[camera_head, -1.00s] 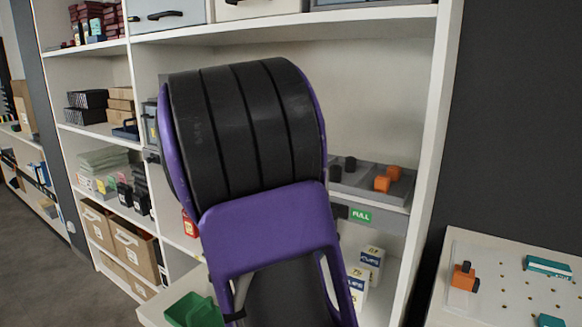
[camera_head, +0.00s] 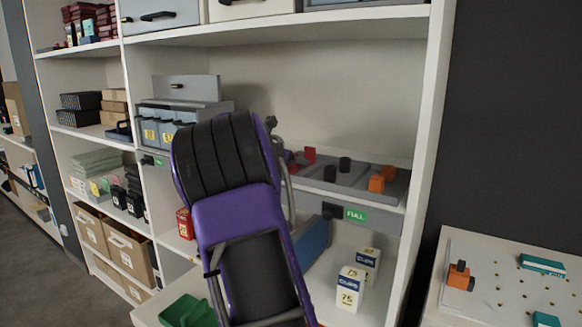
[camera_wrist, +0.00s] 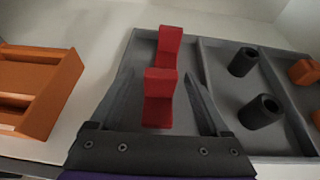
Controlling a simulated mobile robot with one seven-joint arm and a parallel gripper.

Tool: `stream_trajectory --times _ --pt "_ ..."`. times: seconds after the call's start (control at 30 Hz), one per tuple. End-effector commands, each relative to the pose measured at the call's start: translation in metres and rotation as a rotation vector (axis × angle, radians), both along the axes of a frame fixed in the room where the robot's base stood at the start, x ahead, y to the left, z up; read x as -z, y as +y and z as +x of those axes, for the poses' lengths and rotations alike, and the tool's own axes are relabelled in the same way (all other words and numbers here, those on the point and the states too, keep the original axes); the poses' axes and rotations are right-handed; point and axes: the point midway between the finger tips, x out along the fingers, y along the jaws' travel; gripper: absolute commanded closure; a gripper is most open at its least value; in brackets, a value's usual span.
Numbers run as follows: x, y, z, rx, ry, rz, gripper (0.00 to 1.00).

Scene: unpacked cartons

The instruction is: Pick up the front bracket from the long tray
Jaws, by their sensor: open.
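The long grey tray (camera_head: 358,192) lies on a shelf right of my arm in the head view. In the wrist view it (camera_wrist: 221,72) has compartments. Two red brackets stand in its left compartment, the front bracket (camera_wrist: 159,98) nearer me and the rear bracket (camera_wrist: 169,44) behind it. A red bracket (camera_head: 310,154) also shows in the head view. My gripper (camera_wrist: 160,70) is open and empty, its fingers on either side of the front bracket in the picture. I cannot tell how far above it they are. In the head view my arm mostly hides the gripper.
Black cylinders (camera_wrist: 261,112) stand in the tray's middle compartment and orange blocks (camera_head: 377,184) in the right one. An orange holder (camera_wrist: 40,85) is left of the tray. A grey drawer unit (camera_head: 180,108) stands behind my arm. The shelf's right upright (camera_head: 428,110) is close to the tray.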

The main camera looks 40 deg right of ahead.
Motion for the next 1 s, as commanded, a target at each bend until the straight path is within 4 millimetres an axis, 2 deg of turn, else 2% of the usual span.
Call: stream_trajectory --times 0.13,0.17,0.5,0.6,0.87,1.0 --pt "0.0 0.0 0.0 0.0 0.0 0.0 0.2" --pt "0.0 0.0 0.0 0.0 0.0 0.0 0.24" --pt "0.0 0.0 0.0 0.0 0.0 0.0 0.85" --pt "0.0 0.0 0.0 0.0 0.0 0.0 1.0" --pt "-0.002 0.0 0.0 0.0 -0.001 0.0 1.0" --pt "-0.018 0.0 0.0 0.002 -0.003 -0.002 1.0"
